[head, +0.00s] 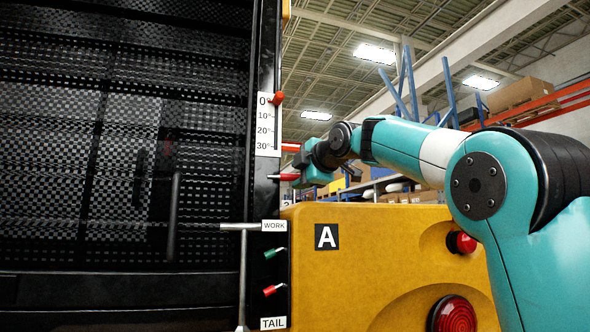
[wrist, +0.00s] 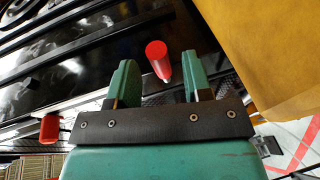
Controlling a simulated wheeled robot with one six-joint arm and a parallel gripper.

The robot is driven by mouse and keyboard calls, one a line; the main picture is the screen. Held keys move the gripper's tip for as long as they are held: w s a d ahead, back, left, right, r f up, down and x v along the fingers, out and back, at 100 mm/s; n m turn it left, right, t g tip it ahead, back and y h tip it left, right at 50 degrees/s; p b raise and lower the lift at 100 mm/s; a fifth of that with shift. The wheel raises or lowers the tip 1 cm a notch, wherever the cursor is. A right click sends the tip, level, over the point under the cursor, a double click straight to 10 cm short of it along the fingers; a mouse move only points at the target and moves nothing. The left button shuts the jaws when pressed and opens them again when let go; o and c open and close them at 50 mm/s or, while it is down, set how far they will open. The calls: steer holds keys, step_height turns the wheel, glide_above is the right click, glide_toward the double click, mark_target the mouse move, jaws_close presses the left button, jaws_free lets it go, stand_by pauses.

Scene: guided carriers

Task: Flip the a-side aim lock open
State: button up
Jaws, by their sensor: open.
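My gripper (wrist: 152,88) is open, with its two green fingers on either side of a red-capped lever (wrist: 157,55). The lever shows a pale stem and stands beyond the fingertips in the picture; I see no contact. In the head view my gripper (head: 304,168) is beside the black post, right of the angle scale (head: 268,124). A red tapered handle (head: 284,177) sticks out by it, below the 30° mark. No label marks the aim lock, so I cannot tell for certain which handle it is.
A red pointer (head: 278,98) sits at 0°. Green (head: 274,253) and red (head: 274,289) small levers lie between the WORK and TAIL labels. The yellow A housing (head: 365,265) stands below my arm. Another red knob (wrist: 50,128) is left of my gripper.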

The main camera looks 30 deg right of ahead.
steer(key=shift+w+f+p, duration=0.15)
steer(key=shift+w+p, duration=0.1)
steer(key=shift+w, duration=0.5)
steer(key=shift+w+f+p, duration=0.1)
steer(key=shift+w+p, duration=0.15)
steer(key=shift+w, duration=0.45)
jaws_close()
